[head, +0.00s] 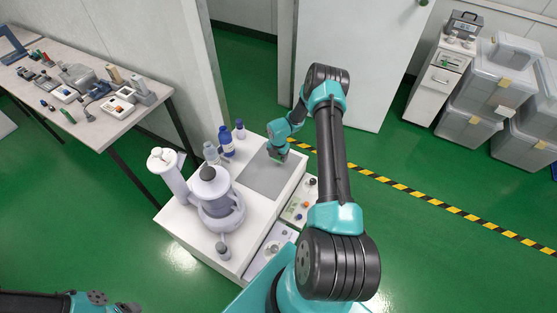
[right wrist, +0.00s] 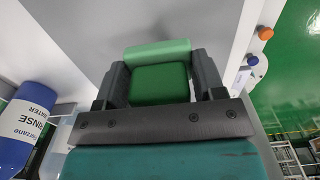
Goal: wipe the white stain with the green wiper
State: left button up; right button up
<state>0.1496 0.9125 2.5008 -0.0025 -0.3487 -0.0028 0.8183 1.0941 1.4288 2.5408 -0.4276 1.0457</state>
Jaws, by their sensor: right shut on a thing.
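My right gripper (head: 279,153) is low over the back part of a grey mat (head: 262,182) on the white cart top. In the right wrist view my right gripper (right wrist: 160,82) is shut on the green wiper (right wrist: 158,83), with one dark finger on each side of it. Only a small bit of the wiper (head: 284,158) shows in the head view. I cannot tell whether the wiper touches the mat. I cannot make out the white stain in either view. Of my left arm only a part shows at the bottom left of the head view; its gripper is out of sight.
A blue-labelled rinse bottle (head: 226,141) stands left of the mat; it is also close in the right wrist view (right wrist: 20,125). A grey-lidded device (head: 215,195) stands on the cart's front left. A workbench (head: 95,128) with tools is at the left.

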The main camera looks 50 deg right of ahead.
jog(key=shift+r, duration=2.35)
